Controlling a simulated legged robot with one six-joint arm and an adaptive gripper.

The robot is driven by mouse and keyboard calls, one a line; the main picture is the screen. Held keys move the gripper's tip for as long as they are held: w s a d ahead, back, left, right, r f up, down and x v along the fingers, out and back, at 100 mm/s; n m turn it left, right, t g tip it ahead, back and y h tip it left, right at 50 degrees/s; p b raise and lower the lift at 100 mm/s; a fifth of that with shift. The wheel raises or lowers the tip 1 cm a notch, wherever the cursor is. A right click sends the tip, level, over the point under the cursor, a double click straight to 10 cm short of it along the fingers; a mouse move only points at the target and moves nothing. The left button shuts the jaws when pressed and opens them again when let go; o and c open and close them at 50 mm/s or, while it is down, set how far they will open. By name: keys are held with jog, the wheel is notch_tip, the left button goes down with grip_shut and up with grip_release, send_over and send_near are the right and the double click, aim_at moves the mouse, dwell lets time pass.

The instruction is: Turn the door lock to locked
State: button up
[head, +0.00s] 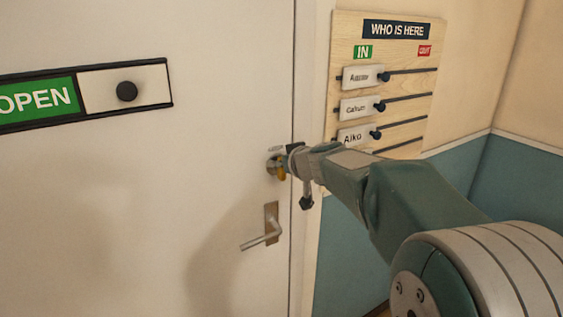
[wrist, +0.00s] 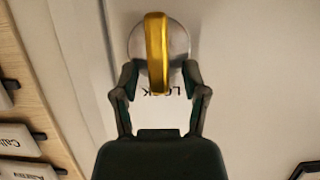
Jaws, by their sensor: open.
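The door lock is a round silver plate (wrist: 176,40) with a yellow thumb-turn (wrist: 156,50) across it, on the white door (head: 220,80). In the wrist view the turn stands nearly upright in the picture. Lettering beside the plate is partly hidden by my gripper. My gripper (wrist: 158,78) is open, with one finger on each side of the turn's near end. I cannot tell whether the fingers touch it. In the head view the lock (head: 274,165) shows just left of my gripper, which covers part of it.
A lever handle (head: 262,241) is below the lock. A green OPEN sign with a black-knobbed slider (head: 126,91) is on the door at left. A wooden WHO IS HERE board (head: 425,90) with name sliders hangs right of the door, close to my arm.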

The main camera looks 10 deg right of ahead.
grip_shut()
jog(key=shift+s, duration=0.1)
jog(key=shift+d+f+m, duration=0.1)
jog(key=shift+f+m, duration=0.15)
jog(key=shift+m, duration=0.05)
jog(key=shift+w+d+f+m+t+y, duration=0.15)
jog(key=shift+d+f+m+y, duration=0.2)
jog(key=shift+m+y, duration=1.35)
jog(key=shift+w+d+f+m+t+y, duration=0.1)
jog(key=shift+d+f+m+t+y, duration=0.35)
jog(key=shift+m, duration=2.1)
jog(key=shift+w+d+f+m+g+y, duration=0.15)
jog(key=shift+f+m+y, duration=0.25)
jog(key=shift+m+y, duration=1.4)
jog(key=shift+m+h, duration=0.25)
jog(key=shift+m, duration=0.3)
